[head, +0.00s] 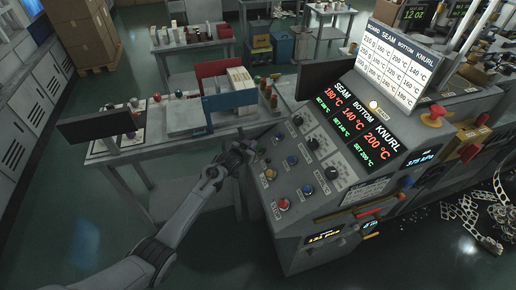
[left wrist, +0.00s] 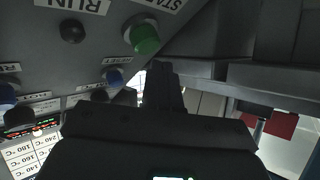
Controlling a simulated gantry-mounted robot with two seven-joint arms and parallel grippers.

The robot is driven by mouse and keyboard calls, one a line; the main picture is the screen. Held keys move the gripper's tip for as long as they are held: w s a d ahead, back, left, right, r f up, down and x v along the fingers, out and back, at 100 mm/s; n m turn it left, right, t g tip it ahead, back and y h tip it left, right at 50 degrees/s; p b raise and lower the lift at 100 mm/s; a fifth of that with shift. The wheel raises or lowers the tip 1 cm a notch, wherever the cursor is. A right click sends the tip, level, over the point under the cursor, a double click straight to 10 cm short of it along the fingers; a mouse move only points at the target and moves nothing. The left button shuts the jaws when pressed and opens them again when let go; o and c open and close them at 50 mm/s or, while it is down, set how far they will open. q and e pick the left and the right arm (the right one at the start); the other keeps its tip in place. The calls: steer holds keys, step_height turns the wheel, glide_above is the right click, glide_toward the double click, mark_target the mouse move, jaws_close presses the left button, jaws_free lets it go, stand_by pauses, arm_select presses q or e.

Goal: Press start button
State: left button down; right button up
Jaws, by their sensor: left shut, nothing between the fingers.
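The green start button (left wrist: 145,38) is on the control panel at the top of the left wrist view, beside an upside-down START label (left wrist: 160,4). My left gripper (left wrist: 162,82) is shut and empty, its tip below the button in that picture with a visible gap. In the head view my left gripper (head: 242,151) is at the left edge of the control panel (head: 300,205). I cannot make out the green button in the head view; the gripper may cover it. Whether the gripper touches the panel is unclear. My right gripper is not in view.
Beside the start button is a dark lamp or button (left wrist: 72,31) under a RUN label. The panel carries a red button (head: 283,204), blue buttons and black knobs. A display (head: 360,125) shows temperatures. A worktable (head: 160,150) with a monitor (head: 97,125) stands left of the machine.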

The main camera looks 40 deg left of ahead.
arm_select(q)
steer(key=shift+w+d+f, duration=0.15)
steer(key=shift+f, duration=0.15)
steer(key=shift+f+b, duration=0.1)
steer(key=shift+b, duration=0.2)
stand_by(0.3)
steer(key=shift+w+d+f+b, duration=0.2)
steer(key=shift+f+b, duration=0.1)
steer(key=shift+f, duration=0.05)
stand_by(0.3)
stand_by(0.4)
steer(key=shift+s+a+r+p, duration=0.2)
steer(key=shift+r+p, duration=0.2)
steer(key=shift+p, duration=0.2)
steer(key=shift+s+a+r+p, duration=0.2)
steer(key=shift+r+p, duration=0.2)
steer(key=shift+p, duration=0.2)
steer(key=r+p, duration=0.1)
steer(key=p, duration=0.1)
steer(key=s+a+r+p, duration=0.1)
steer(key=s+r+p, duration=0.1)
steer(key=r+p, duration=0.1)
steer(key=shift+s+a+p, duration=0.15)
steer(key=shift+a+p, duration=0.2)
